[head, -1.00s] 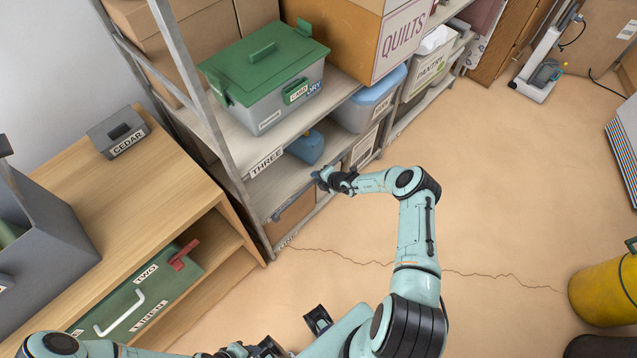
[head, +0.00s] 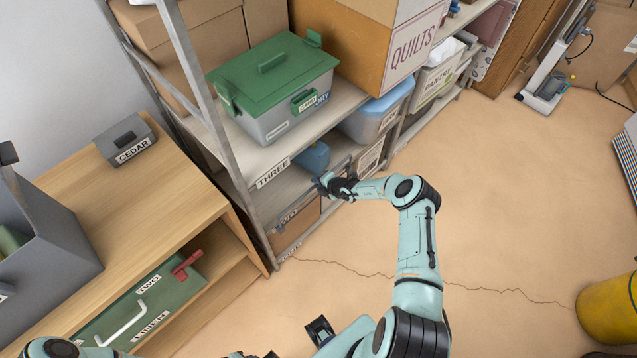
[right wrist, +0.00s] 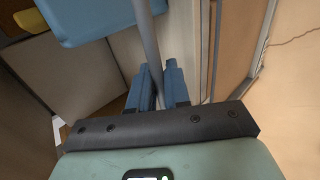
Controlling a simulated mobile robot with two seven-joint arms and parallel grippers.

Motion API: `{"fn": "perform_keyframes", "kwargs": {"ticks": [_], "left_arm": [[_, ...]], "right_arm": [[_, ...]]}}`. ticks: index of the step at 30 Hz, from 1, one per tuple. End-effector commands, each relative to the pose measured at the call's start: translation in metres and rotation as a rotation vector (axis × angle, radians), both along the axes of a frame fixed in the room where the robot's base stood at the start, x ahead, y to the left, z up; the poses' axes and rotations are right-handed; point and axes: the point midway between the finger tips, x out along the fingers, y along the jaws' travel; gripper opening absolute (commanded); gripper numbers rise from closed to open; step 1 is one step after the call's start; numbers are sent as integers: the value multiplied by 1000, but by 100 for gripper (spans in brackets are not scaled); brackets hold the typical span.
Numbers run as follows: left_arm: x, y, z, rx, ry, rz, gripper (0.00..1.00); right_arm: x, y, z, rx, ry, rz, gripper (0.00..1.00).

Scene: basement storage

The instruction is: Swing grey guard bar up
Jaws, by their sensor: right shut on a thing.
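The grey guard bar (right wrist: 151,52) shows in the right wrist view as a thin round bar running up from between the two blue fingers. My right gripper (head: 327,182) is shut on it, at the front of the shelf below the THREE label. In the right wrist view the gripper's fingers (right wrist: 160,88) sit on either side of the bar. In the head view the bar is hard to tell from the shelf edge near the gripper. My left arm (head: 62,347) shows at the lower left, and its gripper's jaws cannot be made out.
The metal shelf holds a green-lidded bin (head: 275,85), a blue-lidded bin (head: 378,108) and a blue object (head: 313,156). A cardboard box (head: 298,224) stands low behind the gripper. A wooden cabinet (head: 165,180) is at left. The floor at right is clear up to a yellow bin (head: 610,308).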

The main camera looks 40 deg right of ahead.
Motion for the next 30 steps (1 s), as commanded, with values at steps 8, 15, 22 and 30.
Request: {"fn": "perform_keyframes", "kwargs": {"ticks": [8,15,22,30], "left_arm": [[0,0,0,0,0,0,43],[1,0,1,0,-1,0,43],[9,0,17,0,-10,0,43],[12,0,22,0,-13,0,43]], "right_arm": [[1,0,1,0,-3,0,34],[-1,0,2,1,-2,1,34],[-21,-4,24,-2,0,-1,34],[-64,-10,58,-1,-1,-2,34]]}}
